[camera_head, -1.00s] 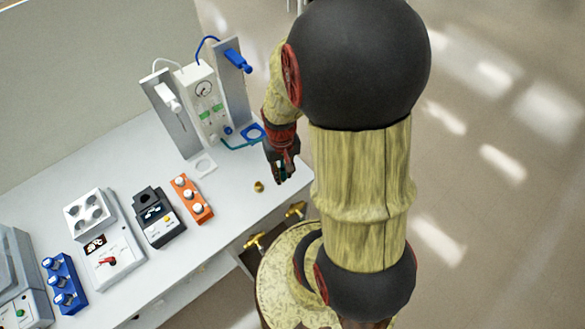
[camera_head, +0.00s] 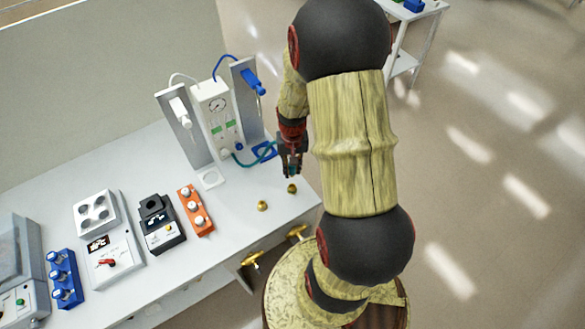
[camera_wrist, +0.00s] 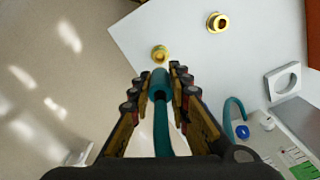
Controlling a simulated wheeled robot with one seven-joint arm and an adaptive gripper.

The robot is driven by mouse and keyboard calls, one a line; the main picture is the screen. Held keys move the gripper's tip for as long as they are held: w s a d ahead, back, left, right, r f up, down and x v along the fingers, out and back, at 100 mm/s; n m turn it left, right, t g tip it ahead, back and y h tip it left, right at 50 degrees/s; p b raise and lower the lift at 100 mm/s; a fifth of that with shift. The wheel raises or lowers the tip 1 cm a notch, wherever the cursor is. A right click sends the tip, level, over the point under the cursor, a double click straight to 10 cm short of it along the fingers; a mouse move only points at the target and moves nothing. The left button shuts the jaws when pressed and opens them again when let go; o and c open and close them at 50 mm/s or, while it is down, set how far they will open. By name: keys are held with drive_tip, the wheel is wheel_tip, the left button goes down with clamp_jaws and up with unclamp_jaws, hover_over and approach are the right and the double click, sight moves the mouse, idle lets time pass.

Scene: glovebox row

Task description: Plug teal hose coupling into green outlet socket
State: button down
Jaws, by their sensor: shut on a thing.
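My gripper (camera_head: 290,168) is shut on the teal hose coupling (camera_wrist: 160,82), above the right end of the bench. In the wrist view, the teal hose (camera_wrist: 163,130) runs back between the fingers. In the head view, the hose (camera_head: 247,162) loops from the gas unit to my gripper. One brass fitting (camera_wrist: 160,54) lies just beyond the coupling's tip in the wrist view, with a visible gap. A second brass fitting (camera_wrist: 217,22) is farther off to the upper right. I see no clear green mark on either, so I cannot tell which is the green outlet socket.
The white gas unit (camera_head: 212,103) has a gauge, green labels and two grey uprights holding a white tool (camera_head: 180,112) and a blue tool (camera_head: 251,80). An orange block (camera_head: 195,210) and a dark instrument (camera_head: 160,225) stand left on the bench (camera_head: 232,208). The front edge is near.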

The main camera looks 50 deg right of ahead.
drive_tip(key=shift+f, duration=0.1)
drive_tip(key=shift+f+b, duration=1.95)
drive_tip(key=shift+f, duration=0.8)
drive_tip(key=shift+f+b, duration=0.95)
drive_tip(key=shift+f, duration=0.7)
drive_tip(key=c, duration=1.6)
unclamp_jaws()
drive_tip(key=shift+r, duration=0.1)
wheel_tip(320, 180, up, 12)
